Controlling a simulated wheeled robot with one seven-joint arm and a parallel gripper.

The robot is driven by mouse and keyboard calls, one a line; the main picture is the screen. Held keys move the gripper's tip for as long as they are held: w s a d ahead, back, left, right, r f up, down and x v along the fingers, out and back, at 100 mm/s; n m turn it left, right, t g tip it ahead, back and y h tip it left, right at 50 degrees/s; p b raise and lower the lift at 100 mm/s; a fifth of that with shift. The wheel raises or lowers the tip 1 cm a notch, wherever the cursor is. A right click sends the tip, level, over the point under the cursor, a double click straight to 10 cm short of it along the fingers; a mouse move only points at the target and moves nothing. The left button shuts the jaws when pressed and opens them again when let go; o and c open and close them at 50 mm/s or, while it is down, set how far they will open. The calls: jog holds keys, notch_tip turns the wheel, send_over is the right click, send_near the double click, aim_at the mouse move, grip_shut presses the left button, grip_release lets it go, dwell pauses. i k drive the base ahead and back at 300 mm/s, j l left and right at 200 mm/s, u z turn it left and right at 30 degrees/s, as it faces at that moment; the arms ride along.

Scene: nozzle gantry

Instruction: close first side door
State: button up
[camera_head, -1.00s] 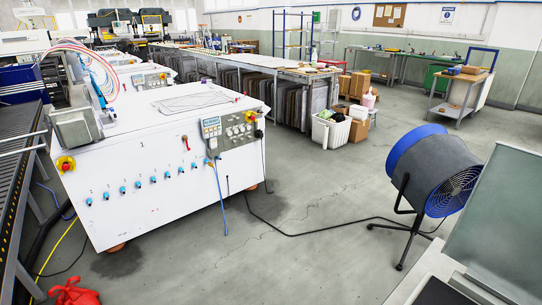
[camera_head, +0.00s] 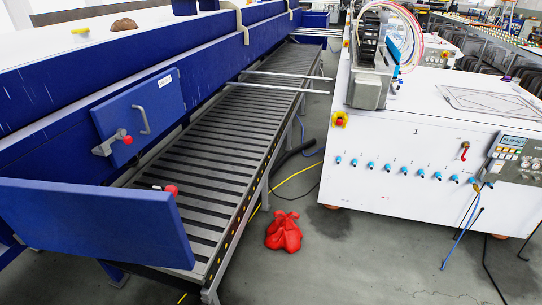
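On the left, a long blue machine (camera_head: 60,95) runs beside a roller conveyor. A blue side door (camera_head: 165,105) with a grey handle (camera_head: 141,120) and a red-knobbed latch (camera_head: 113,142) sits at the machine's side; I cannot tell whether it is fully shut. Nearer to me, a second blue door panel (camera_head: 95,222) stands out from the machine over the conveyor's near end, so it looks open. A red knob (camera_head: 171,190) shows above its top edge; its far face is hidden. Which door counts as first is not shown. My gripper is not in view.
The roller conveyor (camera_head: 215,145) lies along the machine. A white control cabinet (camera_head: 400,200) stands on the right. Grey floor (camera_head: 365,260) between them is mostly clear.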

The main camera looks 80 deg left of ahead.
aim_at(139, 226)
jog(key=i+j+u, duration=0.15)
jog(key=j+u, duration=0.15)
jog(key=u, duration=0.15)
jog(key=i+j+u, duration=0.2)
jog(key=u, duration=0.3)
jog(key=i+j+u, duration=0.2)
jog(key=u, duration=0.25)
jog(key=i+u, duration=0.3)
jog(key=u, duration=0.15)
jog(key=i+u, duration=0.25)
jog(key=u, duration=0.2)
jog(key=i+l+u, duration=0.1)
jog(key=i+u, duration=0.15)
jog(key=u, duration=0.25)
jog(key=i+l+u, duration=0.2)
jog(key=u, duration=0.65)
jog(key=i+l+u, duration=0.1)
jog(key=u, duration=0.25)
jog(key=l+u, duration=0.15)
jog(key=u, duration=0.25)
jog(key=l+u, duration=0.1)
jog(key=u, duration=0.3)
